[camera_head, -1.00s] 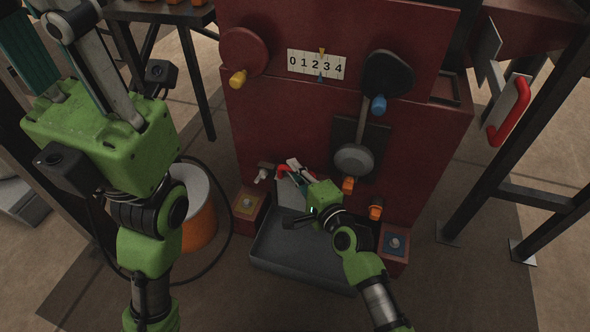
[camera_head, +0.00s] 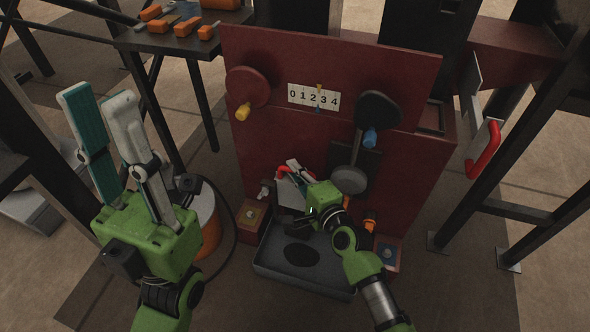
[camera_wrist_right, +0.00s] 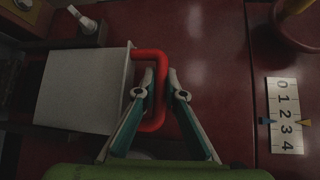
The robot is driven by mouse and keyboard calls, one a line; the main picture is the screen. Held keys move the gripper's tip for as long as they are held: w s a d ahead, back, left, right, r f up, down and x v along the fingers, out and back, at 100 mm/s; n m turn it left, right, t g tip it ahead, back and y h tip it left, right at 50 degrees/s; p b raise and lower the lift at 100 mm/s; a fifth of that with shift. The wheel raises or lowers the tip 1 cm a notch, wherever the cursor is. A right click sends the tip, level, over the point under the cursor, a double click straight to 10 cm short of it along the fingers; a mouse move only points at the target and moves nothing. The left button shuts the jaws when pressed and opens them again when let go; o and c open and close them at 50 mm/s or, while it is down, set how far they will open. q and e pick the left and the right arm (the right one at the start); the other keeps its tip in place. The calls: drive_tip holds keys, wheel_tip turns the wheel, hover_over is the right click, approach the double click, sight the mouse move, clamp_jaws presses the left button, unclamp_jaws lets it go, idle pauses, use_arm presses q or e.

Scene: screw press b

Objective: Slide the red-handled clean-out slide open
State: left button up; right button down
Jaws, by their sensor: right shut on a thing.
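The clean-out slide is a pale flat plate (camera_wrist_right: 80,90) with a red U-shaped handle (camera_wrist_right: 155,112) in the right wrist view. In the head view the slide (camera_head: 291,196) stands out from the lower front of the red press, partly hidden by my right arm. My right gripper (camera_wrist_right: 161,78) is shut on the red handle, one finger on each side of its bar. It also shows in the head view (camera_head: 291,170). My left gripper (camera_head: 98,95) is at the far left, fingers apart and empty, away from the press.
A grey tray (camera_head: 268,268) lies below the slide, with a dark oval patch on its floor. Button boxes (camera_head: 252,220) flank it. An orange drum (camera_head: 211,236) stands left.

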drive_tip(key=shift+r, duration=0.45)
drive_tip(key=c, duration=2.2)
unclamp_jaws()
drive_tip(key=shift+o, duration=0.6)
drive_tip(key=shift+f, duration=0.2)
drive_tip(key=v, duration=1.2)
drive_tip(key=shift+s+a, duration=0.1)
